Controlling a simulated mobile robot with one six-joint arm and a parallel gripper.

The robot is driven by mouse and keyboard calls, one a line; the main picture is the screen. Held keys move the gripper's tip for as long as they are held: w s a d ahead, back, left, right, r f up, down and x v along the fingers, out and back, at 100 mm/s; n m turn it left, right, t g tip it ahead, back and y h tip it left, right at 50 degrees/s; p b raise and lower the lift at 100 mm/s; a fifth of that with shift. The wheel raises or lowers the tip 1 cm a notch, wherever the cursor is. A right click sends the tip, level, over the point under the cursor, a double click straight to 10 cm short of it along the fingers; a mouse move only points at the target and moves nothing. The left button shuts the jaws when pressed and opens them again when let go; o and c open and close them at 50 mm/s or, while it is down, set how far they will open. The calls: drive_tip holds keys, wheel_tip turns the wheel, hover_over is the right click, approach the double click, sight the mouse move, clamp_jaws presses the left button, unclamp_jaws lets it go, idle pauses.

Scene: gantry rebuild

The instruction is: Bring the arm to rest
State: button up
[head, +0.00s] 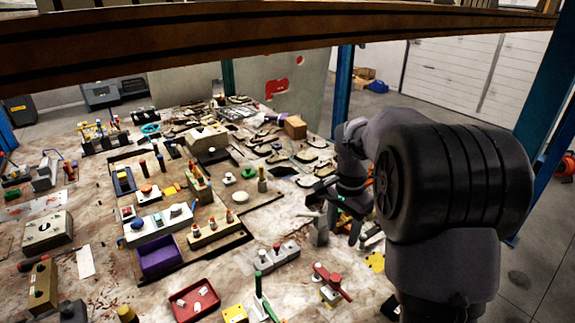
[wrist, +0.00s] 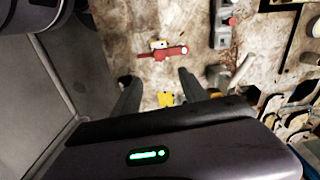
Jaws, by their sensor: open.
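My gripper (wrist: 160,95) shows in the wrist view with its two grey fingers spread apart and nothing between them. In the head view my gripper (head: 338,232) hangs at the right side of the cluttered table (head: 95,290), partly hidden by my dark arm. The red-handled part also shows in the head view (head: 332,283), in front of the gripper.
A purple bin (head: 158,257), a red tray (head: 194,300) and several fixtures cover the table. A brown beam (head: 250,40) crosses above, and a blue post (head: 550,120) stands at the right. Bare floor (head: 535,275) lies right of my arm.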

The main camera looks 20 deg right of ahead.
drive_tip(key=s+a+r+n+t+y+b, duration=0.1)
drive_tip(key=s+a+r+n+t+b, duration=0.2)
drive_tip(key=s+a, duration=0.45)
drive_tip(key=s+a+r+n+t+b, duration=0.1)
drive_tip(key=s+a+n+b, duration=0.25)
drive_tip(key=s+a, duration=0.45)
drive_tip(key=s+a+f+n+t+y+b, duration=0.1)
drive_tip(key=s+f, duration=0.3)
drive_tip(key=s, duration=0.4)
drive_tip(key=shift+a+n+t+b, duration=0.4)
drive_tip(key=shift+a+n+b, duration=0.15)
drive_tip(key=shift+b, duration=0.35)
drive_tip(key=shift+f, duration=0.1)
